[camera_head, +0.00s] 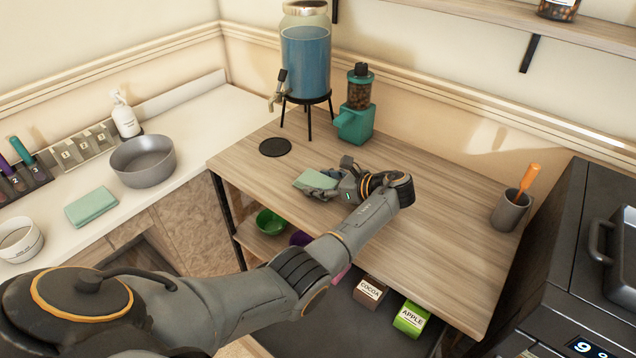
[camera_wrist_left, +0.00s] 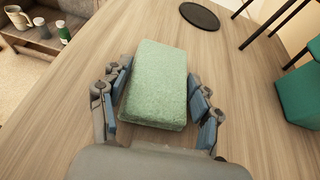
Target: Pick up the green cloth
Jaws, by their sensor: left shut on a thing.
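A green cloth (camera_head: 316,180), folded into a flat block, lies on the wooden table (camera_head: 440,222). It also fills the middle of the left wrist view (camera_wrist_left: 158,82). My left gripper (camera_head: 338,186) reaches over the table from the right side of the cloth. In the left wrist view its fingers (camera_wrist_left: 160,108) stand on both sides of the cloth's near end and are shut on it. The cloth seems to rest on or just above the tabletop; I cannot tell which. A second green cloth (camera_head: 92,206) lies on the white counter. My right gripper is not in view.
A black round coaster (camera_head: 275,147), a blue drink dispenser (camera_head: 306,65) and a teal grinder (camera_head: 357,108) stand behind the cloth. A grey cup (camera_head: 510,212) with an orange-handled tool is at the right. The table's middle right is clear. A grey bowl (camera_head: 142,162) sits on the counter.

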